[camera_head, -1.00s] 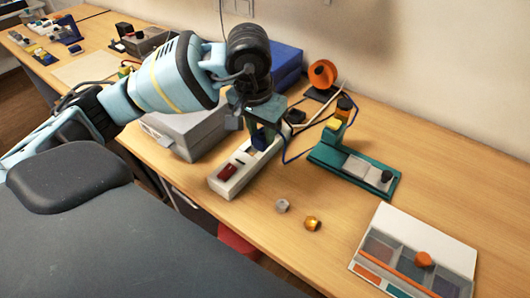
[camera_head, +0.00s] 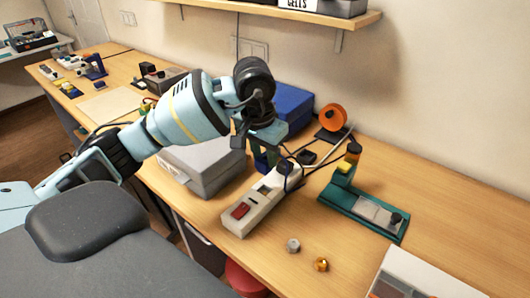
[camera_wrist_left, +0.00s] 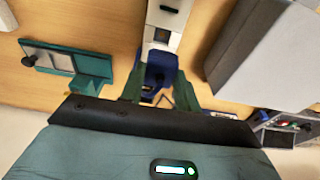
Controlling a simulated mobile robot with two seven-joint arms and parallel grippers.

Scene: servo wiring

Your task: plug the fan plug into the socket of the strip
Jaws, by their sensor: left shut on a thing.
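The white strip (camera_head: 250,217) lies lengthwise on the bench, with a red switch at its near end. It also shows in the left wrist view (camera_wrist_left: 162,42). My left gripper (camera_head: 266,158) is over the far part of the strip. In the left wrist view its green fingers (camera_wrist_left: 158,90) are shut on the blue fan plug (camera_wrist_left: 155,75), which overlaps the strip there. Whether the plug touches the socket is hidden. A dark plug-like piece (camera_head: 286,168) with a cable shows on the strip right of the fingers. My right gripper is out of view.
A grey box (camera_head: 195,168) stands left of the strip, a blue box (camera_head: 291,107) behind. A green fixture (camera_head: 360,213) and an orange round part (camera_head: 332,117) are to the right. Bench right of the fixture is clear.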

